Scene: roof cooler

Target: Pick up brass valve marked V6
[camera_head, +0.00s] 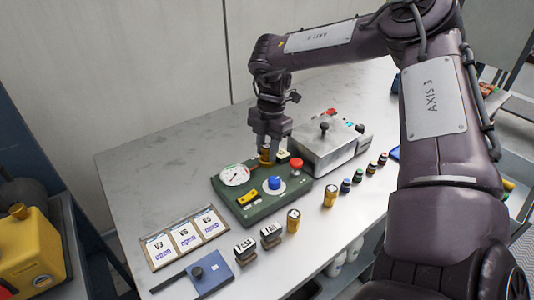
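My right gripper (267,149) points down over the back edge of a green panel box (240,212). A small brass piece (266,156) shows at its fingertips, at the back of the box. I cannot tell whether the fingers are closed on it, and no mark on it can be read. Two brass valves with pale labels stand on the table, one in front of the box (293,221) and one to its right (330,195). Their marks are too small to read. My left gripper is not in view.
The green box carries a gauge (235,175), a blue knob (274,183) and a red button (296,164). A grey metal box (325,150) stands behind right. The table's back left is clear.

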